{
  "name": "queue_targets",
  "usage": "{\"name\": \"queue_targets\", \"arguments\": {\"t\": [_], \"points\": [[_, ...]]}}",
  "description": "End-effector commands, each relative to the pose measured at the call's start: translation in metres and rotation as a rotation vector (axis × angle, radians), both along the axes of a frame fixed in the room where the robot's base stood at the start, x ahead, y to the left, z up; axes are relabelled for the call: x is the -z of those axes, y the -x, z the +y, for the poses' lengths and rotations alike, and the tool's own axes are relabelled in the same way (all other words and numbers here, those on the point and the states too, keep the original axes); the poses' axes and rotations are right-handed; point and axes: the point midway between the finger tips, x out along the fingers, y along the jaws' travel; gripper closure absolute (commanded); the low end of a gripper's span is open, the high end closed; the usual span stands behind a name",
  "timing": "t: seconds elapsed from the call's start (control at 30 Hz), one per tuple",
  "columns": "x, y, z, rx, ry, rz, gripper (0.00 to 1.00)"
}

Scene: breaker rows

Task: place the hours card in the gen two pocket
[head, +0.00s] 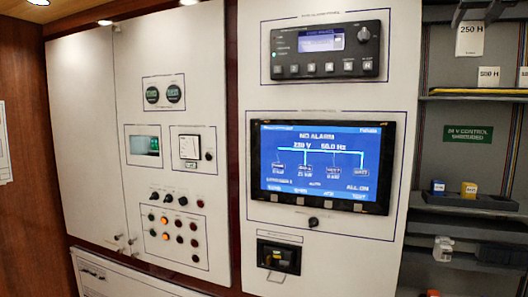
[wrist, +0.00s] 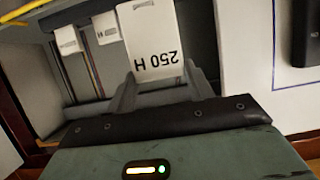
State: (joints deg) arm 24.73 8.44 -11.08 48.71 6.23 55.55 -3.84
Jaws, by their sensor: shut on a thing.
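A white card marked 250 H (head: 469,40) shows at the upper right in the head view, in front of the grey cabinet. In the wrist view the 250 H card (wrist: 153,42) is upside down, with its lettered end between the fingers of my gripper (wrist: 163,85). The fingers are shut on this card. In the head view a dark shape sits at the card's top edge; I cannot tell how much of it is my gripper. I cannot read any pocket label as gen two.
Two smaller white cards (head: 488,76) (head: 524,77) stand on a shelf right of and below the 250 H card. A panel with a lit screen (head: 320,165) stands left of the cabinet.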

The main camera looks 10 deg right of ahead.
Motion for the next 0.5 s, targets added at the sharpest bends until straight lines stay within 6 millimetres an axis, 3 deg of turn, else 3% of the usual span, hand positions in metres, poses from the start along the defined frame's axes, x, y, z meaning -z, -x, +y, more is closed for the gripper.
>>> {"name": "queue_targets", "arguments": {"t": [0.17, 0.37, 0.5], "points": [[0.012, 0.000, 0.005, -0.008, 0.001, 0.003, 0.71], [0.040, 0.001, 0.016, -0.029, -0.001, 0.002, 0.71], [0.079, 0.000, 0.030, -0.056, -0.001, 0.004, 0.71]]}}
